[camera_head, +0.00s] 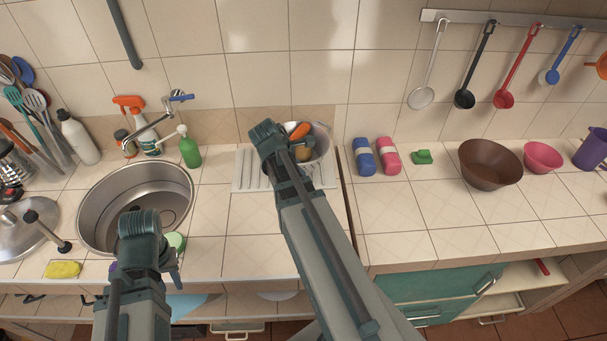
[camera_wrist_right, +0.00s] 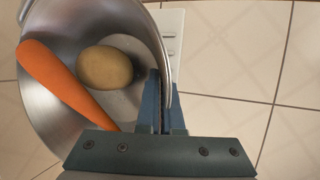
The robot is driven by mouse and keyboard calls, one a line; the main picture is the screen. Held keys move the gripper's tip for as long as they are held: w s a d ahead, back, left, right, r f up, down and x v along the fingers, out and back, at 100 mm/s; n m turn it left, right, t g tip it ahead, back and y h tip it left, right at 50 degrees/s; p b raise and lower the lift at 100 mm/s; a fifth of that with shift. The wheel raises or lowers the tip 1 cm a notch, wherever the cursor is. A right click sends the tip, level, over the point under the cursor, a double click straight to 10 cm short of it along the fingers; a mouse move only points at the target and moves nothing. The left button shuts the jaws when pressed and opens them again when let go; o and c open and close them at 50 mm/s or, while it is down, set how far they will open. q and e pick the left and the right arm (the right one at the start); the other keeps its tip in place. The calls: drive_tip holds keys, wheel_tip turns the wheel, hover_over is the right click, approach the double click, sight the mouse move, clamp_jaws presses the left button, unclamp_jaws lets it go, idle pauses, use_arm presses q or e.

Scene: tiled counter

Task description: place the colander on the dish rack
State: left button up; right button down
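The metal colander (camera_head: 321,143) is at the back of the counter, over the right part of the white dish rack (camera_head: 245,183); I cannot tell whether it rests on it. In the right wrist view the colander (camera_wrist_right: 45,110) holds an orange carrot (camera_wrist_right: 62,82) and a potato (camera_wrist_right: 111,68). My right gripper (camera_wrist_right: 164,100) has its fingers on both sides of the colander's rim, closed on it. In the head view my right arm hides part of the rack and colander. My left gripper (camera_head: 174,274) is near the counter's front edge; its fingers are not clear.
A round sink (camera_head: 98,190) lies at the left, with a green soap bottle (camera_head: 190,150) beside it. Blue (camera_head: 364,157) and pink (camera_head: 388,156) rolled items lie right of the rack. A brown bowl (camera_head: 490,165) stands further right. The right counter's front is clear.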

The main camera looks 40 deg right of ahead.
drive_tip(key=shift+w+d, duration=0.15)
drive_tip(key=shift+d, duration=0.25)
drive_tip(key=shift+w+d, duration=0.15)
drive_tip(key=shift+d, duration=0.1)
drive_tip(key=f+b, duration=0.3)
drive_tip(key=shift+w+d+f+b, duration=0.15)
drive_tip(key=shift+d+f+b, duration=0.2)
drive_tip(key=shift+f, duration=0.2)
drive_tip(key=c, duration=1.1)
unclamp_jaws()
drive_tip(key=shift+r, duration=0.15)
